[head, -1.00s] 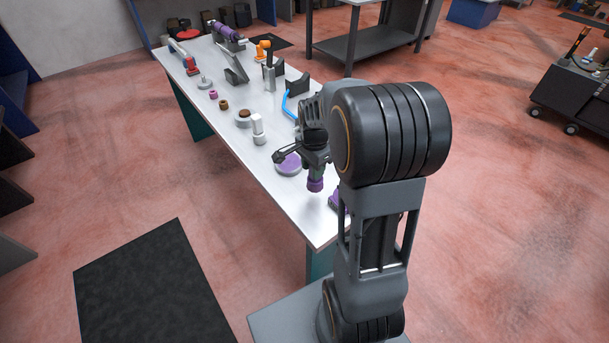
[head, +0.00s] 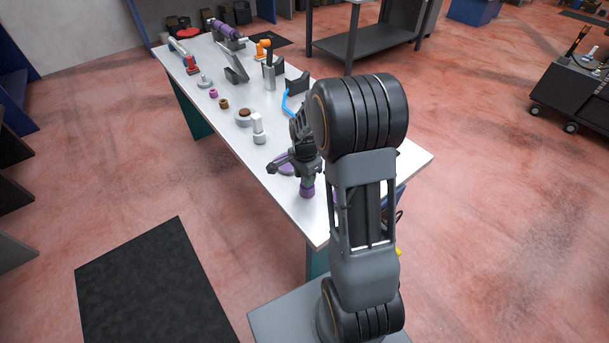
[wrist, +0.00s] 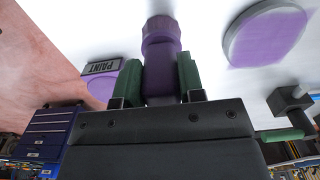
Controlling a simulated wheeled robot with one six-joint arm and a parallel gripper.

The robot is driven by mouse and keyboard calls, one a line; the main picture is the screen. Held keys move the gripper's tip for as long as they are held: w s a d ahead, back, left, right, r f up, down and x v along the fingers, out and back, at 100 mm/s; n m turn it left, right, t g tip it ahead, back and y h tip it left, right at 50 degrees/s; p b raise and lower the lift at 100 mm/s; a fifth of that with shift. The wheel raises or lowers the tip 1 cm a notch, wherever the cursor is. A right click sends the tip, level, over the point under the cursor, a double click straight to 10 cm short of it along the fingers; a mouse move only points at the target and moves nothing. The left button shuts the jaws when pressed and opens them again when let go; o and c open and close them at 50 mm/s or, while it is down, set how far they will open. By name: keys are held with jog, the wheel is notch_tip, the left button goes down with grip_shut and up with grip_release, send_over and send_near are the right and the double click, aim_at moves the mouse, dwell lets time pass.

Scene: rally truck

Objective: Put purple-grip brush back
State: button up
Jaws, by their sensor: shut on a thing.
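My gripper (head: 307,179) is shut on the purple-grip brush (head: 307,192) over the near part of the white table. In the wrist view the brush's purple grip (wrist: 162,75) stands between the two green fingers and ends in a wider ribbed part; no bristles show. A purple spot with a PAINT label (wrist: 102,67) lies left of the grip in the wrist view. A grey-rimmed disc with a purple top (wrist: 265,35) is to the right; it also shows in the head view (head: 286,162), partly behind my gripper. I cannot tell whether the brush touches the table.
The white table (head: 305,222) carries a white-capped part (head: 259,128), a round grey part with a brown top (head: 243,117), a blue bent tube (head: 286,103) and an orange part (head: 263,47). The table's near left corner is bare. My arm hides its near right side.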

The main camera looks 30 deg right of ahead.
jog(key=shift+f, duration=0.1)
jog(key=o, duration=1)
jog(key=shift+f, duration=0.1)
notch_tip(320, 180, up, 13)
jog(key=b, duration=0.1)
jog(key=s+a+n+t, duration=0.1)
jog(key=s+a+n, duration=0.2)
jog(key=s+n, duration=0.2)
jog(key=s+a+r+n+t, duration=0.1)
jog(key=s+a+n, duration=0.2)
jog(key=s+n, duration=0.1)
jog(key=s+a+r+n+t, duration=0.1)
jog(key=s+a+n+t, duration=0.1)
jog(key=s+n, duration=0.3)
jog(key=shift+s+a+n, duration=0.35)
jog(key=shift+a+n, duration=0.35)
jog(key=shift+n, duration=0.3)
